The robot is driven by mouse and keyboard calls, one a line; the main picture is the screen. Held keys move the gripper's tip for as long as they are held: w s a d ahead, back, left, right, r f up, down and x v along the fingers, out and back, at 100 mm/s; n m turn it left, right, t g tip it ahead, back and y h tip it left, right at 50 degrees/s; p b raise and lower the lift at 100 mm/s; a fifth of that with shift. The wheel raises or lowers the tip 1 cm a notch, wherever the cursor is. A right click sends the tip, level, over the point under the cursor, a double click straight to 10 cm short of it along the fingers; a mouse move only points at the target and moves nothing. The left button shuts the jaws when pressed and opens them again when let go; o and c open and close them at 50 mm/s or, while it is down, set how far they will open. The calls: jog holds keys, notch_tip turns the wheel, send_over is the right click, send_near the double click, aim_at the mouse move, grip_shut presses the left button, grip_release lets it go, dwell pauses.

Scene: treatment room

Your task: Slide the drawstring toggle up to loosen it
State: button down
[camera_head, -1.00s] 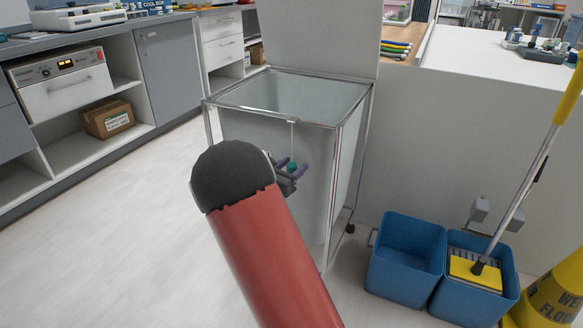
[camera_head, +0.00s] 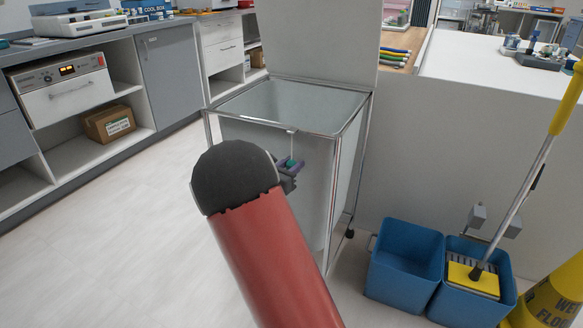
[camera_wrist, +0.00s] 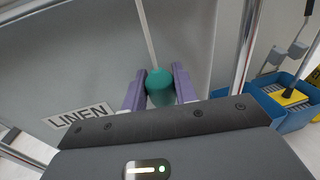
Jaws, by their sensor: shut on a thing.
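The drawstring toggle (camera_wrist: 159,86) is a small teal-green bead on a pale cord (camera_wrist: 147,32) that hangs down the front of the linen hamper (camera_head: 225,133). In the head view the toggle (camera_head: 290,163) is tiny and sits a little below the hamper's metal rim. My gripper (camera_wrist: 159,92) has purple fingers on either side of the toggle and is shut on it. In the head view my gripper (camera_head: 289,167) is partly hidden behind my red arm. The cord's lower end below the toggle is hidden by my gripper.
A "LINEN" label (camera_wrist: 78,117) is on the hamper front. Blue mop buckets (camera_head: 405,265) stand to the right with a yellow mop (camera_head: 472,277) and a yellow wet-floor sign (camera_head: 550,300). A grey counter (camera_head: 100,28) is on the left. The floor between is clear.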

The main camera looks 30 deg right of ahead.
jog(key=shift+r, duration=0.25)
jog(key=c, duration=1.1)
grip_release()
jog(key=shift+c, duration=0.2)
jog(key=shift+a, duration=0.1)
jog(key=v, duration=0.7)
jog(key=shift+s+a, duration=0.2)
jog(key=shift+a, duration=0.1)
jog(key=shift+f, duration=0.1)
